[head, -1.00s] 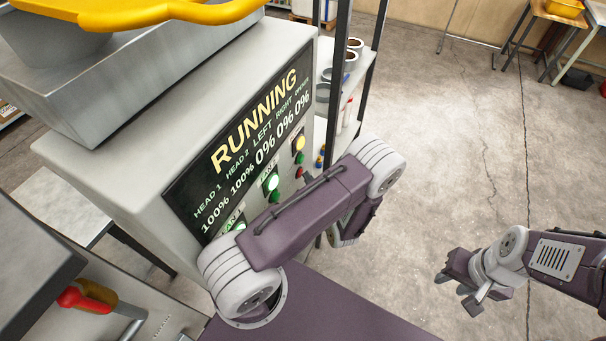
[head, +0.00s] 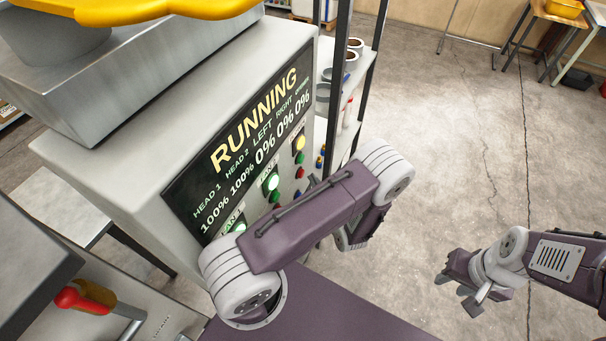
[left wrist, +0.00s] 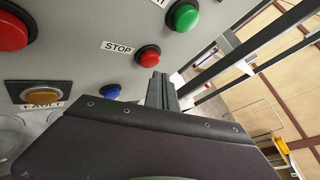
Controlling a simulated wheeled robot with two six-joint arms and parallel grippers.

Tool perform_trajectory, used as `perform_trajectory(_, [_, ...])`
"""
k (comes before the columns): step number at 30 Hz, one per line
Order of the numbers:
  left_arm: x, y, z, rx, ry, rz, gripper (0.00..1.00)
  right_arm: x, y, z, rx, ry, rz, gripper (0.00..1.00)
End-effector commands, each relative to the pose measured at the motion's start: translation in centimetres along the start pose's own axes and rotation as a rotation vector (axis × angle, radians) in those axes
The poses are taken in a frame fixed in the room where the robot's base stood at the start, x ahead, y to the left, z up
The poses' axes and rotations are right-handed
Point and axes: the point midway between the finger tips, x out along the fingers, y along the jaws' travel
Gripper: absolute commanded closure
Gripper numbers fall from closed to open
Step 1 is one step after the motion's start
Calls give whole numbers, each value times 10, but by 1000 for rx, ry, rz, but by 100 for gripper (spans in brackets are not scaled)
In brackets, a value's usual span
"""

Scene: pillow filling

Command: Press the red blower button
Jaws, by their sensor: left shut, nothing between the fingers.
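The grey control box (head: 130,170) carries a "RUNNING" display (head: 235,150). In the head view, red buttons show below a lit green lamp (head: 271,181) and below a yellow lamp (head: 298,143). In the left wrist view, a red button (left wrist: 148,55) sits beside a "STOP" label (left wrist: 117,47). My left gripper (left wrist: 161,78) is shut and empty, its tips just beside and below that red button; contact cannot be told. No blower label is readable. In the head view my forearm mostly hides my left gripper. My right gripper (head: 458,292) is open and empty over the floor.
In the left wrist view, a green button (left wrist: 183,16), a blue button (left wrist: 110,91), a larger red button (left wrist: 11,32) and an amber button (left wrist: 44,96) surround the tips. A shelf rack (head: 345,105) stands right of the box.

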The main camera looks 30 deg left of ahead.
Motion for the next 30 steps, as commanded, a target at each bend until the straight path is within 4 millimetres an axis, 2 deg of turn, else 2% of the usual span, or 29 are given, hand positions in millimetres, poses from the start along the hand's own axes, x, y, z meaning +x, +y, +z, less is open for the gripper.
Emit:
perform_trajectory(15, [-32, -24, -24, -1, 1, -2, 100, 10, 0, 1, 0, 0, 0, 64])
perform_trajectory(30, [-34, -25, -25, 0, 1, -1, 100, 10, 0, 1, 0, 0, 0, 64])
